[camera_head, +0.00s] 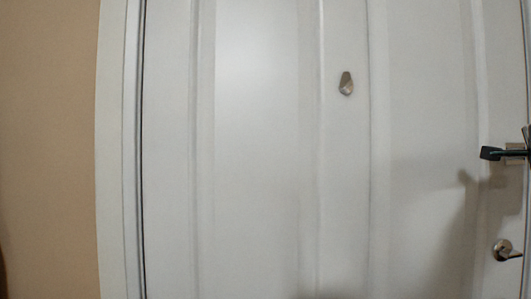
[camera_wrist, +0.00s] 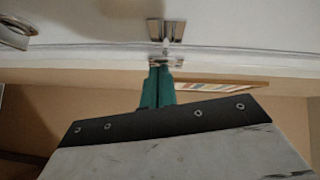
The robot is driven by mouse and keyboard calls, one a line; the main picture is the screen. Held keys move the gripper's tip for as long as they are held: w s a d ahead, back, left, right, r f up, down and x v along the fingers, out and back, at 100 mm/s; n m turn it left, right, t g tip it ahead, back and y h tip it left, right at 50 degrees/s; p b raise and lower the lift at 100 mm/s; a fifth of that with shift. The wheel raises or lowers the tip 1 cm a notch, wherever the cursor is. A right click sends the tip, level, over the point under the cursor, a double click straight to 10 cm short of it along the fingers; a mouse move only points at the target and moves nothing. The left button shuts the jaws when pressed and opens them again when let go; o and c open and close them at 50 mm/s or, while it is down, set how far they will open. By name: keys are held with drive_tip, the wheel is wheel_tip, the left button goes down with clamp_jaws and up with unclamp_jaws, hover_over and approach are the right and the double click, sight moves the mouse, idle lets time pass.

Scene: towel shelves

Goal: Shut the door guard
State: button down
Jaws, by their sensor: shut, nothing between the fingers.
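The door guard is a small metal fitting at the door's right edge. In the wrist view one metal piece (camera_wrist: 167,30) is on the white door, and a smaller part (camera_wrist: 165,61) sits at the frame seam just beyond my fingertips. My gripper (camera_wrist: 160,70) is shut and empty, its green fingers pointing at the guard. Touching or slightly apart, I cannot tell.
The white door (camera_head: 260,150) fills the head view and looks closed. A metal lever handle (camera_head: 505,250) is below the guard, and a peephole cover (camera_head: 346,83) is to its left. A striped framed item (camera_wrist: 220,86) is on the tan wall beside the frame.

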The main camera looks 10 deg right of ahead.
drive_tip(key=shift+w+a, duration=0.2)
drive_tip(key=shift+w, duration=0.45)
drive_tip(key=shift+w+a, duration=0.15)
drive_tip(key=shift+w, duration=0.6)
drive_tip(key=shift+r, duration=0.1)
drive_tip(key=w+a+r+v, duration=0.1)
drive_tip(key=v, duration=1)
drive_tip(key=shift+a, duration=0.25)
